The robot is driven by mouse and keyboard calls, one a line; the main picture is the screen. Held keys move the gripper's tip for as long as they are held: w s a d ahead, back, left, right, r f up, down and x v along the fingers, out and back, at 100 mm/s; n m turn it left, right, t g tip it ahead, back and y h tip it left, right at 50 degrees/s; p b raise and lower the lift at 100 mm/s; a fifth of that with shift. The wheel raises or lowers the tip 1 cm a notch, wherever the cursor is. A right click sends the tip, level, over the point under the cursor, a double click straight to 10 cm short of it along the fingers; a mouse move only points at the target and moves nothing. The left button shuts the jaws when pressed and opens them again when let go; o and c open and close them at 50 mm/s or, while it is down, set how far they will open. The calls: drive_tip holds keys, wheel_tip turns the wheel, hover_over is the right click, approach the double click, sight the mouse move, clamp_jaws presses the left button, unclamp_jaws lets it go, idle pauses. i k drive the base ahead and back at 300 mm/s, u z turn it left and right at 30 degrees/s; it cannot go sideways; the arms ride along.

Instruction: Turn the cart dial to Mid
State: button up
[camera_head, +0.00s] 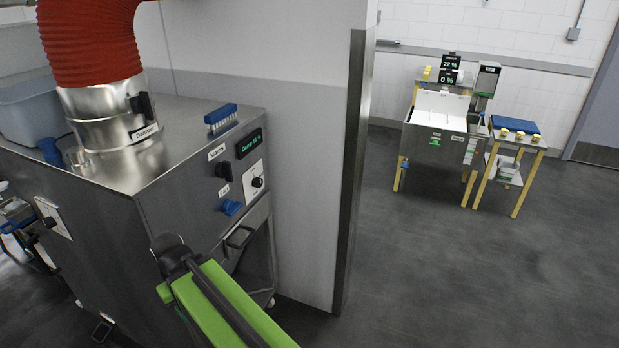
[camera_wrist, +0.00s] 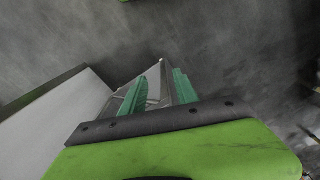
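A steel cabinet (camera_head: 185,205) stands at the left in the head view. Its right-hand face has a small dark dial on a white plate (camera_head: 250,191), a black knob (camera_head: 223,171) and a blue knob (camera_head: 231,207). The setting of the dial on the white plate is too small to read. A dark display (camera_head: 249,143) above it shows green text. I cannot tell which control is the cart dial. My gripper (camera_wrist: 160,88) shows in the wrist view with its two teal fingers apart and nothing held between them. No dial shows in the wrist view.
A grey wall (camera_head: 300,150) ends in a dark metal edge (camera_head: 350,180) right of the cabinet. Further back stand a steel vat (camera_head: 435,145) on yellow legs and a small side table (camera_head: 515,145). The dark floor (camera_head: 440,270) between is clear. A red hose (camera_head: 90,40) rises from the cabinet.

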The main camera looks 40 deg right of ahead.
sight(257, 182)
drive_tip(key=u, duration=4.3)
drive_tip(key=i, duration=0.1)
drive_tip(key=z, duration=3.55)
drive_tip(key=k, duration=0.95)
drive_tip(key=z, duration=0.5)
drive_tip(key=i, duration=1.5)
drive_tip(key=u, duration=0.05)
